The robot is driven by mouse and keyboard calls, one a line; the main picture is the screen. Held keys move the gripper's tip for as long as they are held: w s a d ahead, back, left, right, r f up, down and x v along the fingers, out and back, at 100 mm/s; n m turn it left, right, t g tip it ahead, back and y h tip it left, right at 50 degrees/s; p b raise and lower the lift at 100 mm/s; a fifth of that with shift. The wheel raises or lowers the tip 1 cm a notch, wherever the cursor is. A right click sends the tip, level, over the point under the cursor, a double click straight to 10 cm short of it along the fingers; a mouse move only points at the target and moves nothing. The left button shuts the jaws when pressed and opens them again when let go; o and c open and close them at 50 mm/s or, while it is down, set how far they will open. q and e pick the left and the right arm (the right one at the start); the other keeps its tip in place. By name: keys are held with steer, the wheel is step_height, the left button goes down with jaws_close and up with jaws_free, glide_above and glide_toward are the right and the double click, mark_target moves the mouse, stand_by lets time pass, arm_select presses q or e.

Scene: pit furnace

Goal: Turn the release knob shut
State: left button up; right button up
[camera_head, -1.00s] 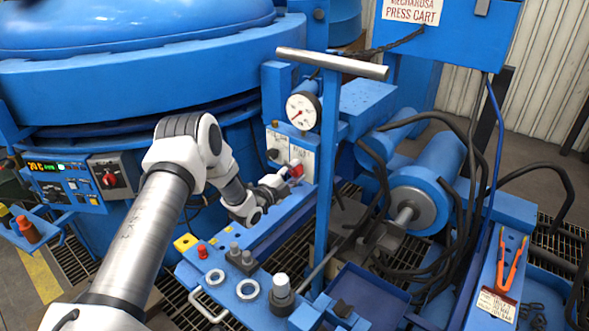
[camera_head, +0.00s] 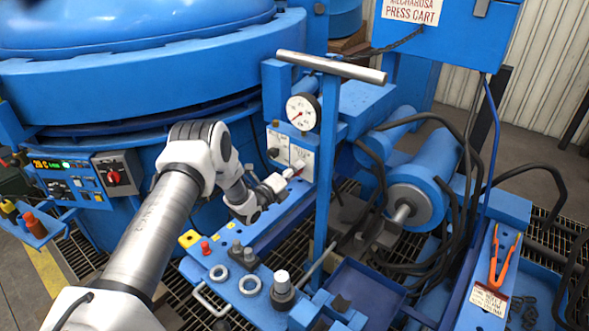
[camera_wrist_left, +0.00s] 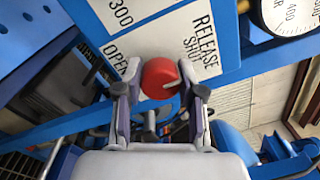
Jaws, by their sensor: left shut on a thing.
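The red release knob (camera_wrist_left: 160,78) sits on a white label plate (camera_wrist_left: 128,62) marked RELEASE, SHUT and OPEN, on the blue press cart. In the left wrist view, its pale pointer line points right, toward the SHUT side of the plate. My left gripper (camera_wrist_left: 161,92) has one finger on each side of the knob and is shut on it. In the head view the gripper (camera_head: 288,175) reaches the cart's upright plate from the left, and only a little red of the knob shows. My right gripper is not in view.
A pressure gauge (camera_head: 303,112) is above the plate, and the steel-handled blue post (camera_head: 326,190) stands just right of the gripper. The cart bench (camera_head: 225,262) below holds rings and fittings. Black hoses (camera_head: 478,160) and orange-handled pliers (camera_head: 502,262) are at the right.

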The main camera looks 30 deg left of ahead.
arm_select(q)
steer(key=shift+f, duration=0.15)
stand_by(0.3)
steer(key=o, duration=1.1)
steer(key=shift+o, duration=0.2)
steer(key=s+a, duration=0.1)
steer(key=s, duration=1.1)
steer(key=shift+f, duration=0.15)
